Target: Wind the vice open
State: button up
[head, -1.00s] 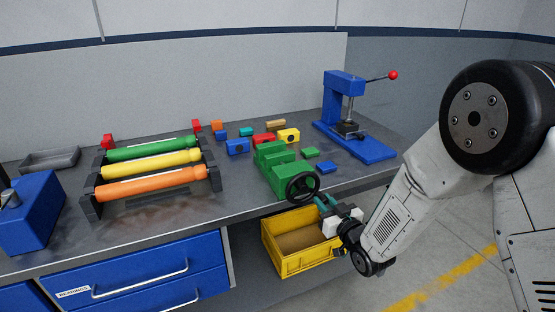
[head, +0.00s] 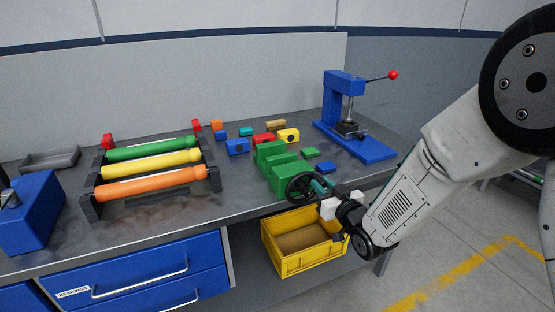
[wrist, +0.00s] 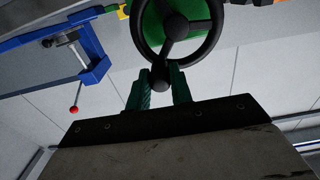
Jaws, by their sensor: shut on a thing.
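The green vice (head: 272,163) stands at the front edge of the bench, with a black spoked handwheel (head: 302,186) on its near end. In the wrist view the handwheel's hub (wrist: 176,26) and spokes show large at the top. My gripper (head: 318,184) is at the wheel's right side. In the wrist view, my gripper's green fingers (wrist: 160,80) are shut on the wheel's black handle knob (wrist: 160,74) at the rim. The vice's jaw gap is hard to judge from here.
A yellow crate (head: 285,267) sits below the bench edge under my gripper. A blue press (head: 335,100) with a red-knobbed lever stands at the back right. Several coloured blocks lie behind the vice, and a rack of coloured rollers (head: 152,170) is at left.

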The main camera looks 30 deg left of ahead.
jog(key=shift+r, duration=0.1)
jog(key=o, duration=0.8)
jog(key=shift+c, duration=0.2)
jog(key=v, duration=0.8)
